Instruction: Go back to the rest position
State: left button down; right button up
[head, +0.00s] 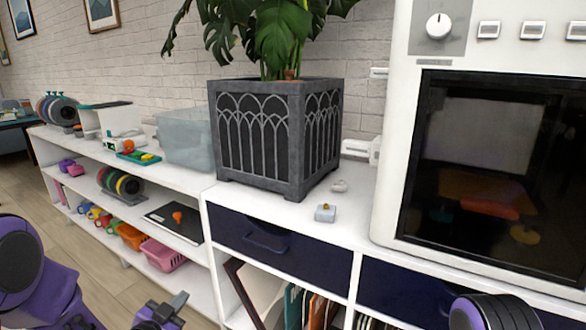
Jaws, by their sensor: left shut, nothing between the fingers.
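My left gripper (172,304) shows at the bottom of the head view, left of centre. It is purple and black, its fingers are shut, and it holds nothing. It is in front of the low white shelf, apart from the things on it. The lower part of the gripper is cut off by the frame edge. My left arm shows at the lower left. A dark rounded part of my right arm shows at the bottom right; the right gripper is out of view.
A white shelf unit (185,180) runs along the brick wall, with a grey planter (262,140), a clear bin (185,138) and a large white machine (397,185) on top. A dark blue drawer (285,248) is closed. Wooden floor (95,275) is free at left.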

pick_arm(q)
jog(key=s+a+f+n+g+y, duration=0.2)
jog(key=s+f+n+g+y, duration=0.4)
jog(key=s+f+n, duration=0.85)
jog(key=s+f+m+g, duration=0.1)
jog(key=s+f+g, duration=0.3)
jog(key=s, duration=0.6)
jog(key=s+f+g, duration=0.2)
jog(key=s+f, duration=0.3)
jog(key=s, duration=0.5)
notch_tip(320, 180, up, 18)
jog(key=p, duration=1.9)
jog(key=shift+s+d, duration=0.45)
jog(key=shift+s, duration=0.1)
